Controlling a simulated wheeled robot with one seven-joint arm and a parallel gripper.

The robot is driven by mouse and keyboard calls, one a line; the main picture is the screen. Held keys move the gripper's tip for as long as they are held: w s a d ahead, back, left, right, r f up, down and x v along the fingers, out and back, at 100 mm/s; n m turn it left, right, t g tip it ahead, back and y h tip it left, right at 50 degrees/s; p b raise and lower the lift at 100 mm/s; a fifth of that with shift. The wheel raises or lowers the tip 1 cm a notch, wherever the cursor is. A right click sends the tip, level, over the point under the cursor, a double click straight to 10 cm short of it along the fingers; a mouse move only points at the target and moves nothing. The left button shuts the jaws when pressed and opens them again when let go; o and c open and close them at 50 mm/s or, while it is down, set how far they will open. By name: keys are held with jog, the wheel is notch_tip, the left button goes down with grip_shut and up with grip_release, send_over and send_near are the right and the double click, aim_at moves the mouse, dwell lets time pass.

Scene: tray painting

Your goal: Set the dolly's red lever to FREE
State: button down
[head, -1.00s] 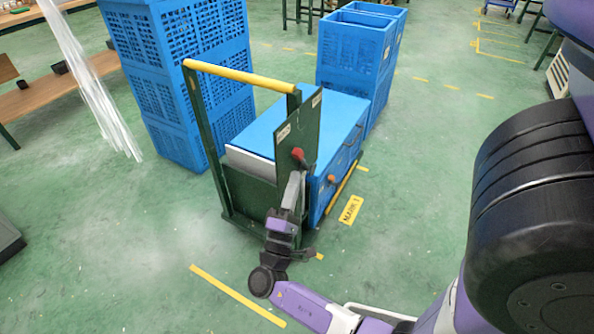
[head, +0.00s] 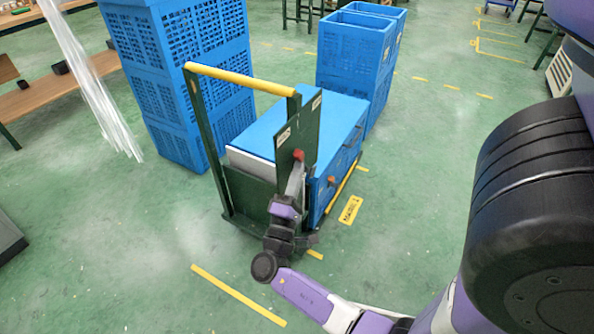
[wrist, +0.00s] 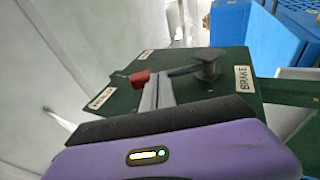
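The dolly (head: 222,165) has a green frame with an upright green panel (head: 306,118). The red lever knob (head: 299,155) shows low on the panel. In the wrist view, the red knob (wrist: 140,78) ends a dark lever bar (wrist: 178,71) running left from a dark pivot (wrist: 207,70). A BRAKE label (wrist: 243,78) is right of the pivot. Two other labels, at upper left (wrist: 145,54) and far left (wrist: 101,97), are not readable. My gripper (head: 298,172) is at the knob; its grey fingers (wrist: 157,92) look close together beside it. Whether they grip it is unclear.
A blue box (head: 340,110) rides on the dolly. Blue crate stacks stand behind left (head: 180,80) and behind right (head: 352,50). A yellow floor label (head: 350,210) lies right of the dolly. The green floor in front is open.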

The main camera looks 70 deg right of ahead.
aim_at(300, 161)
jog(key=r+y+p, duration=0.1)
jog(key=p, duration=0.2)
jog(key=d+r+m+y+p, duration=0.1)
jog(key=p, duration=0.2)
jog(key=shift+s+d+r+y, duration=0.2)
jog(key=shift+r+y, duration=0.2)
jog(key=s+d+m+y+p, duration=0.1)
jog(key=d+y+p, duration=0.5)
jog(key=p, duration=0.8)
jog(key=shift+s+d+r+y, duration=0.15)
jog(key=shift+s+r+y, duration=0.15)
jog(key=shift+y, duration=0.3)
jog(key=shift+d+r, duration=0.1)
